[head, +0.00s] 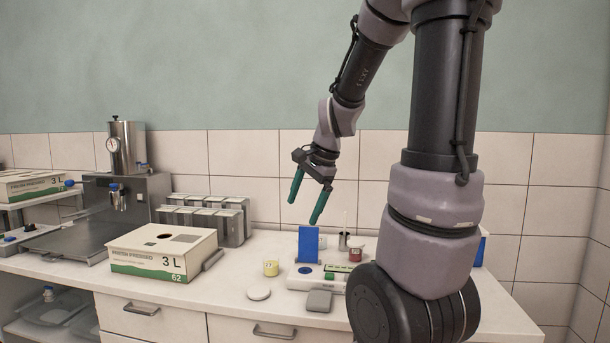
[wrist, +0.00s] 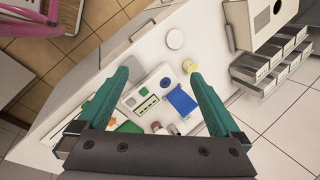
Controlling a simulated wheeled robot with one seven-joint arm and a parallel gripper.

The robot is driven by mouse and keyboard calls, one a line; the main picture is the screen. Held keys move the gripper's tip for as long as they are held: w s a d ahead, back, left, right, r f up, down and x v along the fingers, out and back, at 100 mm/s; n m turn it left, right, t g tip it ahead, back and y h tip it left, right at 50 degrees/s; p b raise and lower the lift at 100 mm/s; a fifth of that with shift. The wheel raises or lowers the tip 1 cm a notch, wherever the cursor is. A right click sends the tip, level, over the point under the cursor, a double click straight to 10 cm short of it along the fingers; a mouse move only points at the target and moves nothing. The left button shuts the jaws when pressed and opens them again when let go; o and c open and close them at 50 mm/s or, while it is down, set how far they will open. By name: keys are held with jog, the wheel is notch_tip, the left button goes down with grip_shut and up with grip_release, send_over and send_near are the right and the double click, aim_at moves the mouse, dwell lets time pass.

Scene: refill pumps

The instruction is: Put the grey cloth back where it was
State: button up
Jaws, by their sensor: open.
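A small grey folded piece, which looks like the grey cloth (head: 319,301), lies on the counter near its front edge. It is in front of a white device with a blue upright panel (head: 308,245) and right of a white round lid (head: 259,293). The wrist view shows the spread fingers (wrist: 160,73) over the device.
A yellow cup (head: 271,268) stands left of the device, and a red-labelled jar (head: 355,252) behind it. A 3 L carton (head: 163,252), grey bins (head: 205,217) and a metal machine (head: 128,190) fill the left side. My arm hides the counter's right part.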

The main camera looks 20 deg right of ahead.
jog(key=s+a+r+n+t, duration=0.1)
jog(key=s+a+r+n, duration=0.1)
jog(key=s+r+n, duration=0.3)
jog(key=s+a+r+n+t, duration=0.2)
jog(key=s+r+n, duration=0.3)
jog(key=s, duration=0.3)
jog(key=shift+a, duration=0.75)
